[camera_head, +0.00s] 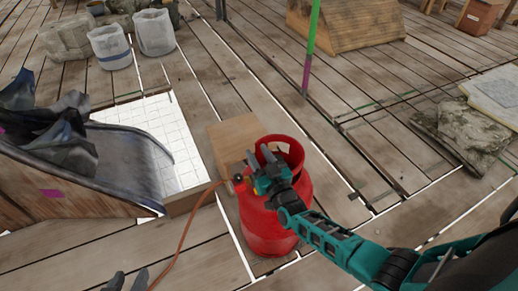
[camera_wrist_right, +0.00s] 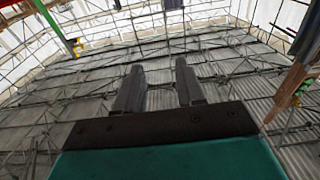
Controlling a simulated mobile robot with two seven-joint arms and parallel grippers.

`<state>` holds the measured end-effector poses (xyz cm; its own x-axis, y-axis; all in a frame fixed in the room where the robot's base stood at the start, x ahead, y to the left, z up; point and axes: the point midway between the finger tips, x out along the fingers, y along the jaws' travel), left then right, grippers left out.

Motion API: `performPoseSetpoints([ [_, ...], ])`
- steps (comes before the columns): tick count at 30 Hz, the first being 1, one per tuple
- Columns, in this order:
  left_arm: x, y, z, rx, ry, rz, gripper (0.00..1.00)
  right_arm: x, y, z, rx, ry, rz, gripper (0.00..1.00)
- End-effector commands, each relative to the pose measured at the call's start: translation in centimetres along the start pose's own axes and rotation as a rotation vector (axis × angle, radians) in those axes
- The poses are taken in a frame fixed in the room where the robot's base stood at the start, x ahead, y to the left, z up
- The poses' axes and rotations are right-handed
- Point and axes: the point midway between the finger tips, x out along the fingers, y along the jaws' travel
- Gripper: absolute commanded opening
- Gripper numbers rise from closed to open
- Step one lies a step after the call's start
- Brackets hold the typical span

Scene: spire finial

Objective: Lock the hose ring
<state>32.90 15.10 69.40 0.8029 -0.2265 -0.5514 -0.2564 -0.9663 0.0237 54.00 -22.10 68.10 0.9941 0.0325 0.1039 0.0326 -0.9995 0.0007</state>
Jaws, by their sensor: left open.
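A red gas bottle (camera_head: 268,227) with a collar around its top stands upright on the deck, in the head view's middle. An orange hose (camera_head: 190,234) runs from the left of its top down to the bottom edge. A small red and yellow fitting (camera_head: 239,184) is at the hose's upper end; I cannot make out the ring clearly. My right gripper (camera_head: 260,157) is over the bottle top, close to the fitting; contact cannot be told. In the right wrist view its fingers (camera_wrist_right: 159,90) are apart with nothing between. My left gripper (camera_head: 128,281) is open and empty at the bottom edge.
A wooden board or box (camera_head: 230,132) is behind the bottle. A curved grey chute (camera_head: 110,155) with dark bags lies left. Buckets (camera_head: 110,47) are at the back left. A green and magenta pole (camera_head: 312,35) stands behind. Rubble slabs (camera_head: 465,135) lie right. Planks have gaps.

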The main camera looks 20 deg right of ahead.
Motion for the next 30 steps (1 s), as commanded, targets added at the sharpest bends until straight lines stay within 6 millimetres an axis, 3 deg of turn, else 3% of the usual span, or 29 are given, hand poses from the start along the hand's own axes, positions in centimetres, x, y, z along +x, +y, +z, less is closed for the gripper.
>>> performPoseSetpoints([
  [10, 0.2, 0.1, 0.5, -0.012, -0.009, -0.004, 0.43, 0.0, 0.0, -0.2, 0.000, -0.001, 0.000, 0.38],
  [13, 0.6, 0.1, 1.0, -0.012, -0.008, -0.004, 0.43, -0.8, -0.5, 1.0, 0.010, -0.025, -0.011, 0.38],
  [18, 2.3, 0.0, 3.5, -0.012, -0.005, -0.003, 0.43, -5.4, -2.2, 6.6, 0.039, -0.186, -0.057, 0.38],
  [22, 3.5, -0.1, 5.3, -0.012, -0.011, -0.002, 0.43, -9.7, -1.9, 10.4, 0.032, -0.341, -0.050, 0.38],
  [27, 4.2, -0.1, 6.2, -0.007, -0.008, 0.000, 0.43, -13.3, -0.5, 12.8, 0.007, -0.472, -0.010, 0.38],
  [30, 4.3, -0.1, 6.2, -0.004, -0.003, 0.001, 0.43, -13.5, -0.1, 13.2, 0.001, -0.496, 0.000, 0.38],
])
